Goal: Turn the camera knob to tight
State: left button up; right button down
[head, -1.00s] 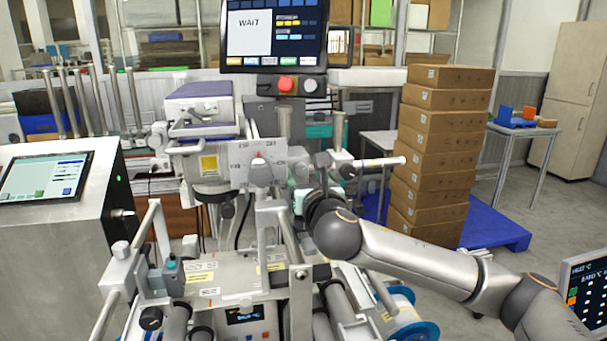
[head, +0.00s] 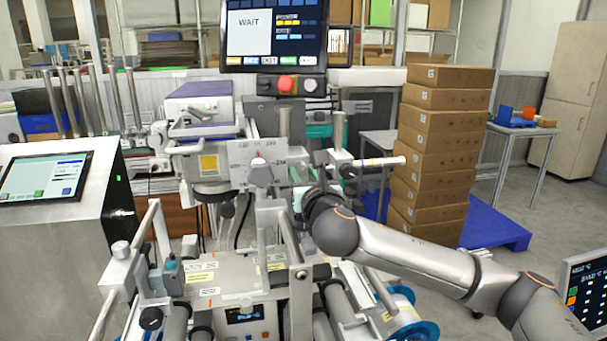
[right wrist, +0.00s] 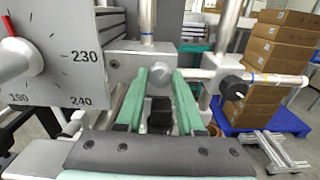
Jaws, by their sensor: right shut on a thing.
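A round silver knob (right wrist: 158,82) sits on a grey metal block (right wrist: 110,68) under an upright post in the right wrist view. My right gripper (right wrist: 160,76) has its two green fingers shut on this knob, one on each side. In the head view the right gripper (head: 300,194) is at the middle of the machine, partly hidden behind my own wrist, and the knob cannot be made out there. A grey plate (right wrist: 65,22) with printed numbers, a silver knob and a red pointer stands just left of the fingers. My left gripper is not in view.
A horizontal rod (right wrist: 285,79) with a black knob (right wrist: 232,88) lies close right of the fingers. A screen reading WAIT (head: 273,35) is above the machine. Stacked brown boxes (head: 440,150) stand on a blue pallet (head: 500,232) to the right. A touch panel (head: 45,178) is at left.

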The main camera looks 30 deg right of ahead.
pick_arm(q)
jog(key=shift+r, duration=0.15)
pick_arm(e)
jog(key=shift+m, duration=0.3)
jog(key=shift+m+p, duration=0.9)
jog(key=shift+m, duration=0.5)
jog(key=m+p, duration=0.1)
jog(key=m, duration=0.1)
jog(key=shift+m, duration=1.3)
jog(key=m+p, duration=0.1)
jog(key=m, duration=0.1)
jog(key=shift+m, duration=0.3)
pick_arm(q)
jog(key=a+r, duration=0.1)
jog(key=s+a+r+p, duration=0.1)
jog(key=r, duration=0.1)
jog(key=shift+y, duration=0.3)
pick_arm(e)
jog(key=m, duration=0.5)
jog(key=shift+f+m, duration=0.1)
jog(key=shift+m, duration=0.6)
